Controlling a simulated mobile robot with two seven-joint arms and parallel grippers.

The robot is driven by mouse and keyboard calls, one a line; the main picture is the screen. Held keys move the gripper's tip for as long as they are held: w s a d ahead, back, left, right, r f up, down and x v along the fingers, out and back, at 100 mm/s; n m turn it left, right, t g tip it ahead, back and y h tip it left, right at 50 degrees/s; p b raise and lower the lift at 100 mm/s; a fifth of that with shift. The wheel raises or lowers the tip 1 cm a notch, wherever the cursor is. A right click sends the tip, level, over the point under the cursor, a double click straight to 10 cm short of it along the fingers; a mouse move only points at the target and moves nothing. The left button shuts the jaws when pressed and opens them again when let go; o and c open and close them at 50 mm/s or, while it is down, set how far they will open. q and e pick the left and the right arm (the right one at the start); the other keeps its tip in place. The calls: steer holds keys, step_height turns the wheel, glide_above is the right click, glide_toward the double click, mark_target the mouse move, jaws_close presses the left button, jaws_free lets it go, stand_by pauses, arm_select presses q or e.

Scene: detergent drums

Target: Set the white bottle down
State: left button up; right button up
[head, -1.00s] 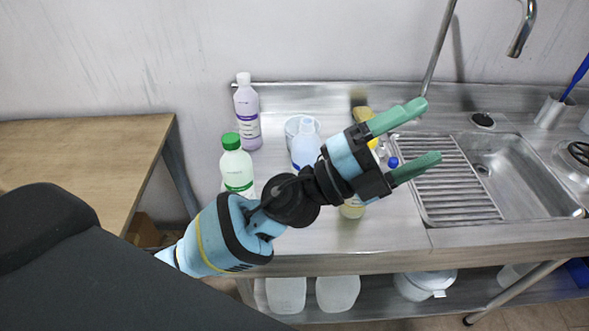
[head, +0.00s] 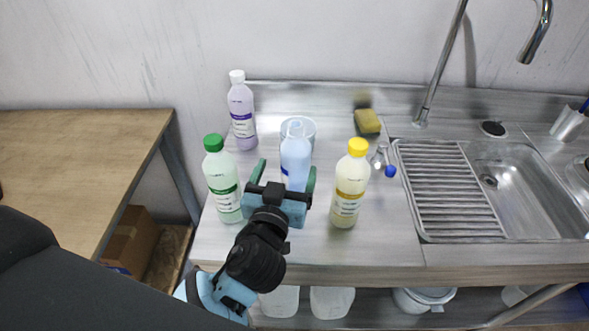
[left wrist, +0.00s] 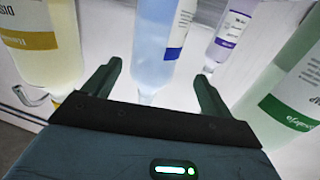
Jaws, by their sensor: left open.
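A pale blue-white bottle (head: 296,152) stands upright on the steel counter, with a label low on its side. No other bottle in view looks plainly white. My left gripper (head: 286,173) is open, its green fingers pointing at this bottle from the front, one on each side. In the left wrist view the same bottle (left wrist: 157,40) shows upside down between the lines of the two fingers of the gripper (left wrist: 157,70). There are gaps on both sides, and I see no contact. How deep it sits between the fingers is unclear. My right gripper is not in view.
Close by stand a green-capped bottle (head: 222,180) on the left, a yellow-capped bottle (head: 349,185) on the right and a purple bottle (head: 242,110) behind. A sponge (head: 367,121) and sink (head: 515,185) lie right.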

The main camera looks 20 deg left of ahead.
mark_target(297, 151)
arm_select(q)
steer(key=shift+w+r, duration=0.2)
steer(key=shift+w, duration=0.3)
steer(key=shift+w+f, duration=0.15)
steer(key=shift+w, duration=0.7)
steer(key=w+p, duration=0.1)
steer(key=w, duration=0.3)
steer(key=shift+d, duration=0.1)
steer(key=shift+w, duration=0.3)
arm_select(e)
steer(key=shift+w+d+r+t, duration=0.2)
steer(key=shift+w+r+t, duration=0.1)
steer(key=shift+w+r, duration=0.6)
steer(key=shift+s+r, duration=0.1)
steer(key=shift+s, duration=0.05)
